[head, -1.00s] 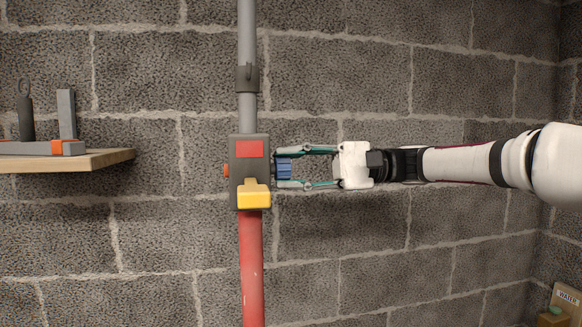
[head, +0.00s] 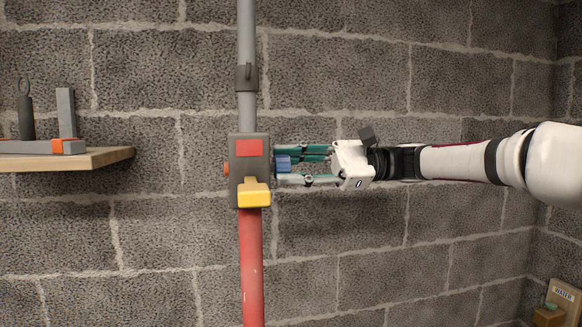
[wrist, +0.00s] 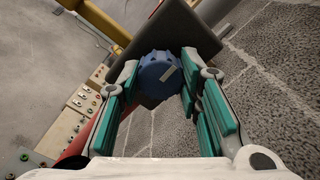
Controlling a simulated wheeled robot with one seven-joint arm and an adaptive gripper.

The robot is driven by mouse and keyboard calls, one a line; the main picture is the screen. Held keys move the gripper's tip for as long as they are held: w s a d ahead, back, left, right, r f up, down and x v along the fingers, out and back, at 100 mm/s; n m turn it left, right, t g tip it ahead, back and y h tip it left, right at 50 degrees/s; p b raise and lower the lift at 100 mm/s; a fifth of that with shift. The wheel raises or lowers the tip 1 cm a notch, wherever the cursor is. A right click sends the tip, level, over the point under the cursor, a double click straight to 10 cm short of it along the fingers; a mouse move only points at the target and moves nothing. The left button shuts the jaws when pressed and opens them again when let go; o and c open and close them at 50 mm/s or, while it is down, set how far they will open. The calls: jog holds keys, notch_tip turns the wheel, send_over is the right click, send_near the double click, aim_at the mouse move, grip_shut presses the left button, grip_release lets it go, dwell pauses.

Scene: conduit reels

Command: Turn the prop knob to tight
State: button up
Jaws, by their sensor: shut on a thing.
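The prop is a vertical post with a grey upper tube (head: 247,40), a red lower tube (head: 251,270) and a dark grey housing (head: 236,165) between them. The housing has a red patch (head: 249,148) and a yellow lever (head: 253,194). The blue knob (head: 283,164) sticks out of the housing's right side. My gripper (head: 287,163) comes from the right and is shut on the knob, one finger on either side. In the wrist view the knob (wrist: 157,72) shows a pale mark on its face, between the teal-padded fingers (wrist: 160,92).
A wooden shelf (head: 100,158) at left holds a grey and orange tool (head: 67,130). A block wall (head: 360,250) stands behind. A box with a WATER sign (head: 563,294) is at lower right. The wrist view shows a panel with several buttons (wrist: 85,100).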

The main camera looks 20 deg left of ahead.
jog(key=shift+f, duration=0.1)
jog(key=o, duration=1.1)
jog(key=shift+o, duration=0.2)
jog(key=v, duration=1.2)
jog(key=s+f+t+h, duration=0.6)
jog(key=s+f, duration=0.2)
jog(key=s, duration=0.1)
jog(key=s+d+f+n+t+h, duration=0.1)
jog(key=s+d+f+t+h, duration=0.2)
jog(key=s+d, duration=0.3)
jog(key=s+d+f+n+t+h, duration=0.1)
jog(key=s+d+f+t+h, duration=0.2)
jog(key=d, duration=0.9)
jog(key=s+d+f+n+t+h, duration=0.1)
jog(key=s+d+f+t+h, duration=0.2)
jog(key=s+d+f, duration=0.3)
jog(key=s+d, duration=0.3)
jog(key=shift+s+d, duration=0.25)
jog(key=shift+s, duration=0.05)
